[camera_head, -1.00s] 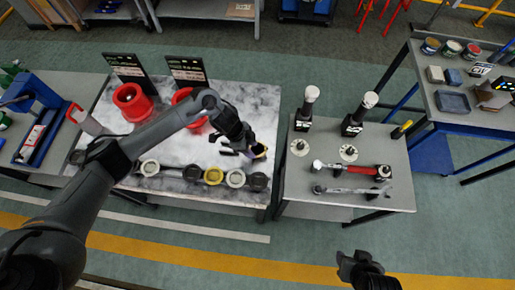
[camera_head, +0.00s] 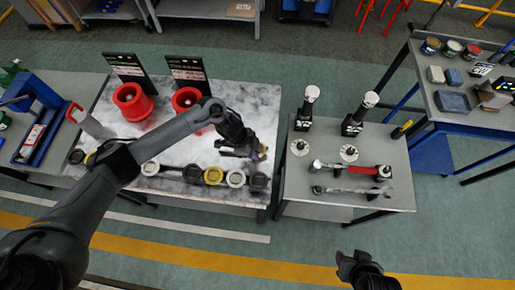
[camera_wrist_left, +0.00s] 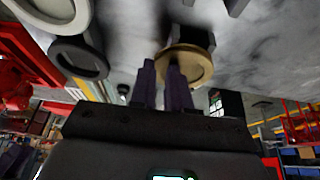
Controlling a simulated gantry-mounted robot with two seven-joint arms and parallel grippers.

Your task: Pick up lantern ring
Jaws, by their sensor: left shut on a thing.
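My left gripper (camera_head: 256,154) is over the right end of the marble-topped table (camera_head: 262,110). It is shut on a brass-coloured ring, which shows at the fingertips in the left wrist view (camera_wrist_left: 187,65). In the head view the ring is small and mostly hidden by the gripper. The purple fingers (camera_wrist_left: 162,85) also show in the left wrist view. My right gripper (camera_head: 362,266) is at the bottom edge, away from the tables, and its jaws are not clear.
A row of dark, yellow (camera_head: 213,175) and pale rings lies along the table front. Two red flanged parts (camera_head: 133,102) and dark sign boards (camera_head: 187,72) stand behind. The grey table (camera_head: 300,198) at right holds a red-handled hammer (camera_head: 350,170), discs and upright tools.

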